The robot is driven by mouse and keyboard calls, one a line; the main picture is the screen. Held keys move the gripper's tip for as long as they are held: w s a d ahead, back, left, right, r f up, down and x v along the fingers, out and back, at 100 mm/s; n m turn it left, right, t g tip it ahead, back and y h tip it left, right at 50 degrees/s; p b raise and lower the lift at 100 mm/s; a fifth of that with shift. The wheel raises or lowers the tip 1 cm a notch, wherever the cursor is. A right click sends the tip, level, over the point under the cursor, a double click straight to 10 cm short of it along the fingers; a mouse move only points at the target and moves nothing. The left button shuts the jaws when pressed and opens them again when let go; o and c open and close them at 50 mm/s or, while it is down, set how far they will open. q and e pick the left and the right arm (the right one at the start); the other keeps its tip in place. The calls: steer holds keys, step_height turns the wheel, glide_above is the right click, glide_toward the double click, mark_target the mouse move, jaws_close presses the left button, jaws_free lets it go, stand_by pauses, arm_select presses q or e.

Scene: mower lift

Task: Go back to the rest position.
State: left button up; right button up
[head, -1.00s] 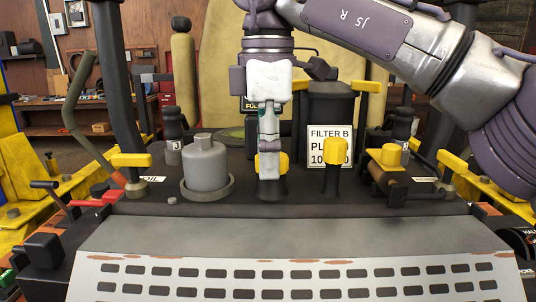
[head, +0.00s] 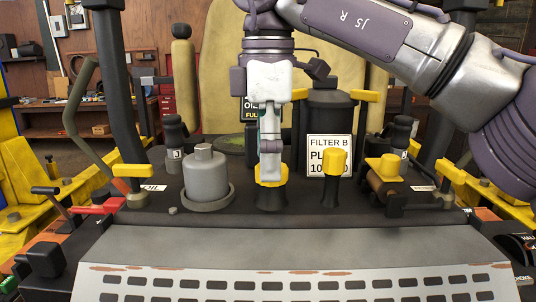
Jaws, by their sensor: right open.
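My right gripper (head: 270,148) hangs fingers-down in the middle of the head view, its arm coming in from the upper right. It is open, with its fingers seen nearly edge-on and nothing visible between them. Its fingertips are just above or in front of a yellow-topped black knob (head: 270,194) on the machine's dark deck; whether they touch it I cannot tell. A second yellow-topped knob (head: 334,165) stands to the right. My left gripper is not in view.
A grey capped cylinder (head: 206,172) stands in a round dish left of the gripper. A black canister labelled FILTER B (head: 329,112) stands behind the second knob. Dark posts (head: 116,90) rise at the sides. A slotted grey panel (head: 290,283) lies in front.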

step_height(320, 180, up, 7)
steer(key=p, duration=0.5)
steer(key=shift+f, duration=0.2)
